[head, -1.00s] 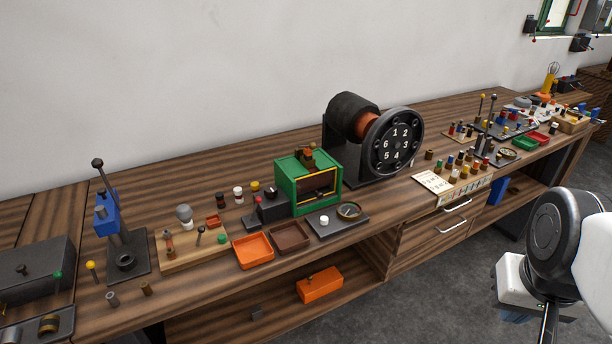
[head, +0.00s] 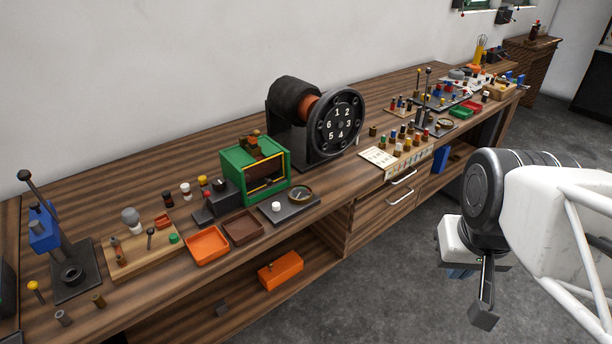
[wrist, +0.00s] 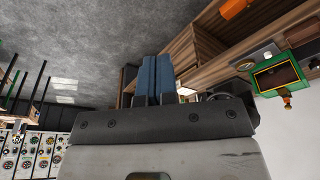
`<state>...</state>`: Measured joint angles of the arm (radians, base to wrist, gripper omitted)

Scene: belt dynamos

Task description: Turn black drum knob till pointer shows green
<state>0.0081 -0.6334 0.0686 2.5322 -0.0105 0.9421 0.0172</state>
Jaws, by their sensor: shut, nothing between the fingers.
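A large black drum (head: 296,97) with a reddish-brown band lies on its side in a dark stand on the bench. Its black front disc (head: 339,124) carries the white numbers 1 to 6 in a ring. I cannot make out a pointer or a green mark on it. A small round gauge (head: 301,194) sits on a dark plate in front; its reading is too small to tell. My gripper's blue fingers (wrist: 156,65) are together, shut and empty. In the head view, my gripper hangs in front of the bench, well away from the drum, with its fingers mostly hidden.
A green box (head: 255,170) stands left of the drum. An orange tray (head: 207,245) and a brown tray (head: 243,227) lie near the bench's front edge. A board with several coloured pegs (head: 398,150) is to the right. Open grey floor (head: 370,270) lies before the bench.

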